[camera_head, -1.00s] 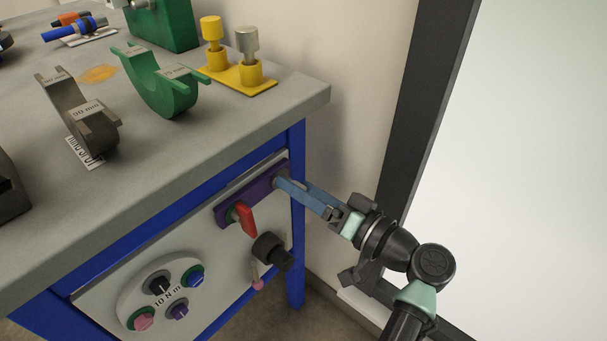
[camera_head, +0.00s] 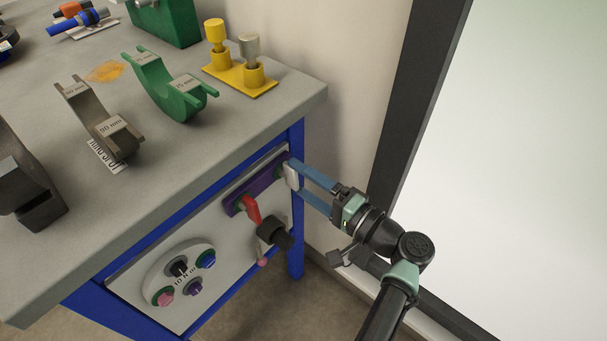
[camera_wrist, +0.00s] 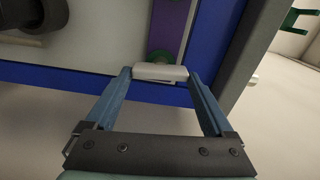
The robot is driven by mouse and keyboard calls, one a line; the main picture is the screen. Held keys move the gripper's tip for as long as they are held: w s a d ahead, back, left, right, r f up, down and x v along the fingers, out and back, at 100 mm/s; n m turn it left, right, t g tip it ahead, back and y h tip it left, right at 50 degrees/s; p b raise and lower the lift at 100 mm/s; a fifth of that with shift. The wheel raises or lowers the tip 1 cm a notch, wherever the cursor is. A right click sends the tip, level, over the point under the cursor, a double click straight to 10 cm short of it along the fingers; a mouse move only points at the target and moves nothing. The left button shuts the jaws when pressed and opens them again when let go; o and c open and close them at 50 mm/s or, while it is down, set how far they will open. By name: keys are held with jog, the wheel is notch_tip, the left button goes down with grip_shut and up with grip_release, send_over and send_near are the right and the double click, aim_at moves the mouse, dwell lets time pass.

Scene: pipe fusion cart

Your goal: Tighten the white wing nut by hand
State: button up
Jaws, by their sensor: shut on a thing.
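The white wing nut (camera_head: 291,176) sits at the right end of the purple strip (camera_head: 262,186) on the cart's front panel. In the wrist view the wing nut (camera_wrist: 160,73) lies crosswise, in front of a green round base (camera_wrist: 161,57). My gripper (camera_head: 297,178) reaches it from the right with two long blue fingers, one above and one below it. In the wrist view my gripper (camera_wrist: 160,77) has a fingertip at each end of the wing nut and is shut on it. The nut's thread is hidden.
A red handle (camera_head: 251,209) and a black knob (camera_head: 274,233) stick out just left of and below my gripper. A round plate (camera_head: 178,270) with several coloured knobs is lower left. The grey cart top (camera_head: 225,115) overhangs above. A wall is close behind.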

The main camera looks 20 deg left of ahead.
dwell(0.3)
jog(key=o, duration=1.1)
jog(key=shift+d, duration=0.1)
jog(key=p+v, duration=0.1)
jog(key=v, duration=1.2)
